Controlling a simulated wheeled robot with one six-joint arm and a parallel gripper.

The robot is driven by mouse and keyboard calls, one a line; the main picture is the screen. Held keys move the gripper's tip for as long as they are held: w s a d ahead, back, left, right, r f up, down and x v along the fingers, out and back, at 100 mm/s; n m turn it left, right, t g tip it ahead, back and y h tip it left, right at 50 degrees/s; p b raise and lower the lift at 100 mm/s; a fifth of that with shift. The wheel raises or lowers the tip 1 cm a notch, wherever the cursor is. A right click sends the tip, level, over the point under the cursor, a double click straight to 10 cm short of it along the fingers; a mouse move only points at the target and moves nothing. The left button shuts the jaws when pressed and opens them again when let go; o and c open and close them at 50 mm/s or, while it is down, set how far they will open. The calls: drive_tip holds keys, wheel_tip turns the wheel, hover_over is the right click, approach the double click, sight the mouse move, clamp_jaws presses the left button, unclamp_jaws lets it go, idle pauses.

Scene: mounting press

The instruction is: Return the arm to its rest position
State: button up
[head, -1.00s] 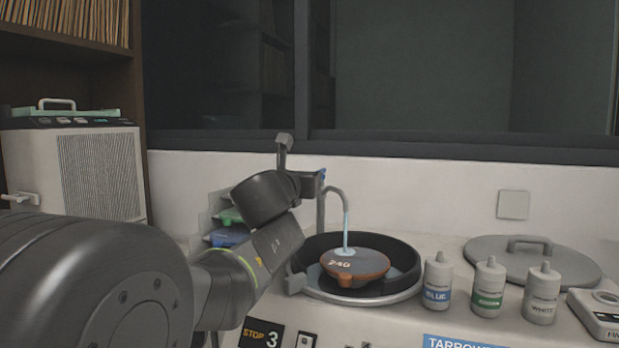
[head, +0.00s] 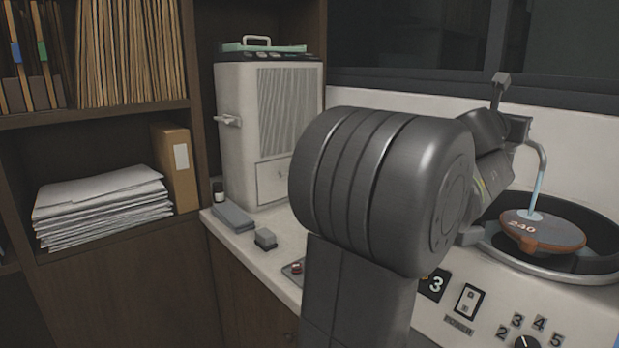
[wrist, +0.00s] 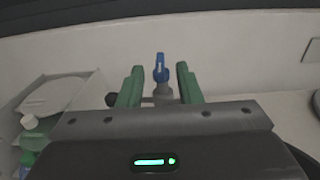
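In the wrist view my gripper (wrist: 160,88) shows two green fingers standing apart, with a gap between them. A blue tap handle (wrist: 160,68) on a grey stem shows in that gap; I cannot tell whether the fingers touch it. In the head view my arm stretches from the middle to the right and hides most of the gripper. The curved spout (head: 541,153) is beside the arm's end, with a pale blue stream below it. The stream meets an orange-rimmed disc marked 240 (head: 545,232) in the round black basin (head: 600,232).
A white cabinet (head: 243,140) with a green lid stands at the back left of the counter. A small grey block (head: 265,239) lies in front of it. Shelves at left hold stacked papers (head: 100,210). In the wrist view, bottles (wrist: 30,140) stand at left.

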drive_tip(key=p+x, duration=0.1)
drive_tip(key=x, duration=0.5)
drive_tip(key=shift+w+d, duration=0.1)
idle(0.3)
drive_tip(key=b+v, duration=0.2)
drive_tip(key=v, duration=1.2)
drive_tip(key=p+x, duration=0.3)
drive_tip(key=x, duration=1.1)
drive_tip(key=shift+w+d+r, duration=0.1)
drive_tip(key=shift+r, duration=0.05)
drive_tip(key=shift+r+g+p, duration=0.1)
drive_tip(key=shift+g+p, duration=0.2)
drive_tip(key=shift+p, duration=0.65)
drive_tip(key=shift+m+h+p, duration=0.4)
drive_tip(key=shift+p, duration=0.4)
drive_tip(key=m+g+h+p, duration=0.1)
drive_tip(key=g+p, duration=0.1)
drive_tip(key=p, duration=0.2)
drive_tip(key=m+g+p, duration=0.1)
drive_tip(key=g+p, duration=0.1)
drive_tip(key=p, duration=0.3)
drive_tip(key=m+g+h+p, duration=0.1)
drive_tip(key=m+g+p, duration=0.1)
drive_tip(key=p, duration=0.2)
drive_tip(key=shift+s+h+p, duration=0.3)
drive_tip(key=shift+s, duration=0.1)
